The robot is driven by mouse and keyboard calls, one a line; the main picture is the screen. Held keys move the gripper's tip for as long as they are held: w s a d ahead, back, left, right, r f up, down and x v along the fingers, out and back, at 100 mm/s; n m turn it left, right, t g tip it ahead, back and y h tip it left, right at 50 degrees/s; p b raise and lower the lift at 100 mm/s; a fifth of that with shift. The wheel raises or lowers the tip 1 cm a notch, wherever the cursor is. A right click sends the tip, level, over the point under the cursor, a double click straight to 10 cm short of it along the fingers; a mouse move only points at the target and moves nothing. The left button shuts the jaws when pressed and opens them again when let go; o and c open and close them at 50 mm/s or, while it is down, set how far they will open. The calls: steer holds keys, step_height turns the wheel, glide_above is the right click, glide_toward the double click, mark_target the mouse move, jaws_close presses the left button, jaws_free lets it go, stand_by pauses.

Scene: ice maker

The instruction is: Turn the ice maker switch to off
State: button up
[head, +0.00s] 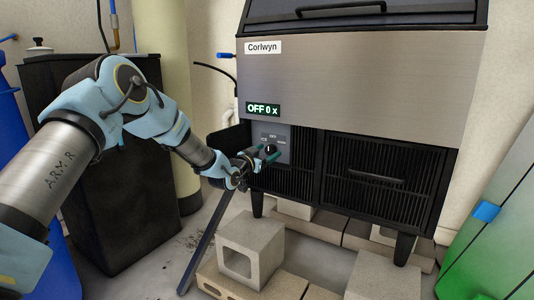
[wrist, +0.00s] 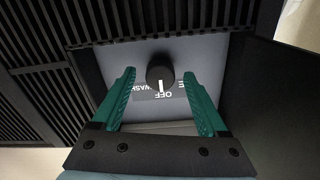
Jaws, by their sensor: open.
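The ice maker (head: 360,85) is a steel and black cabinet with a lit green display (head: 263,110) reading "OFF 0 x". Its switch is a round black knob (wrist: 160,72) with a white pointer line on a grey panel (head: 279,134). In the wrist view the pointer is directed at the word OFF. My gripper (wrist: 161,88) is open, with one green finger on each side of the knob and a gap on both sides. In the head view my gripper (head: 265,155) is at the panel and partly hides the knob.
Black vent grilles (head: 375,175) flank the panel. A side panel (head: 229,141) stands out at its left in the head view. Concrete blocks (head: 250,248) lie below the machine. A black cabinet (head: 115,190) stands at left and a green bin (head: 490,235) at right.

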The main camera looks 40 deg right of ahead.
steer(key=p+v, duration=0.2)
steer(key=v, duration=0.9)
steer(key=shift+p, duration=0.3)
